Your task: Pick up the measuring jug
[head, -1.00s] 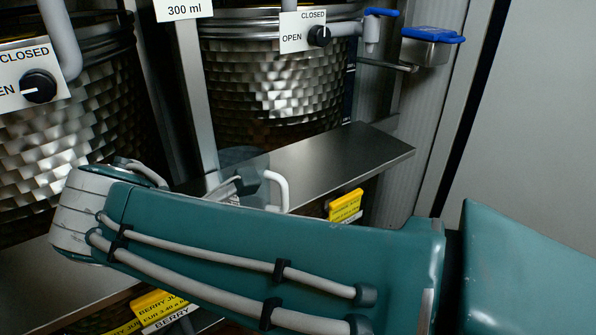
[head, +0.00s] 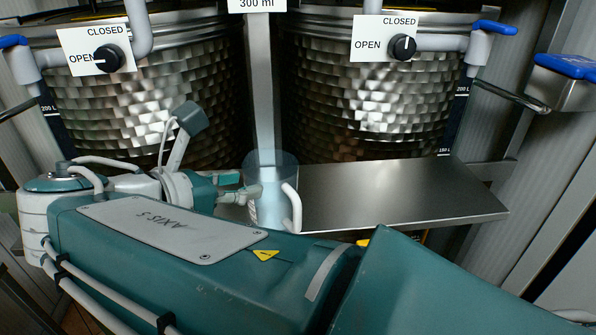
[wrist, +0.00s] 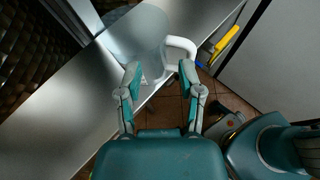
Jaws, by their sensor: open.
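The measuring jug (head: 268,172) is clear and bluish with a white handle. It stands upright on the steel shelf, and my arm hides part of its lower front in the head view. In the wrist view the jug (wrist: 138,32) is just beyond my fingertips, with its handle (wrist: 184,46) towards the right. My gripper (wrist: 160,76) is open, with its two fingers apart and pointing at the jug's near side. In the head view my gripper (head: 240,186) is immediately left of the jug. Whether a fingertip touches it, I cannot tell.
The steel shelf (head: 400,190) is bare to the right of the jug. Two dimpled steel vats (head: 370,100) stand behind it, with a post (head: 262,90) between them. A steel box with a blue lid (head: 565,85) hangs at the right.

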